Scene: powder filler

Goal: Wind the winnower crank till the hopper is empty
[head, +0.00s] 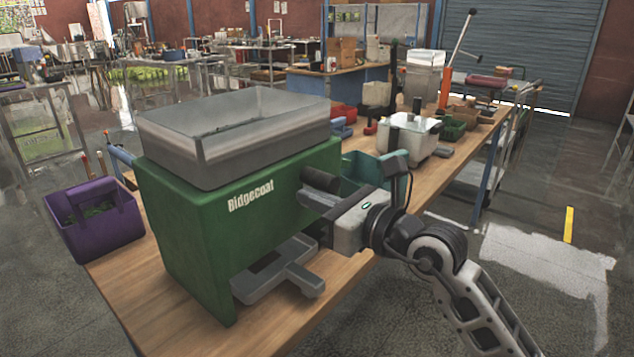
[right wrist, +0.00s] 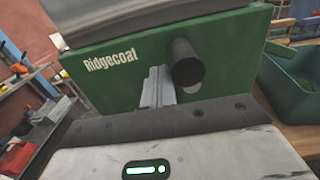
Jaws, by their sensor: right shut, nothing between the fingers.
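The winnower is a green box (head: 190,225) with white lettering, standing on a wooden bench. A grey, see-through-walled hopper (head: 250,145) sits on top; I cannot tell what is in it. The crank shows as a dark round handle (head: 320,180) on a grey arm (head: 313,199) on the front face. The handle also shows in the right wrist view (right wrist: 187,65), with the grey arm (right wrist: 157,88) at its left. My right gripper (head: 326,232) is shut and empty, just below the handle; its fingertips are mostly hidden. My left gripper is out of view.
A grey tray-like spout (head: 275,285) juts from the winnower's lower front. A purple bin (head: 95,228) with green contents stands at left. A teal bin (head: 362,170) and a white machine (head: 408,138) stand behind on the bench (head: 140,295). Floor at right is clear.

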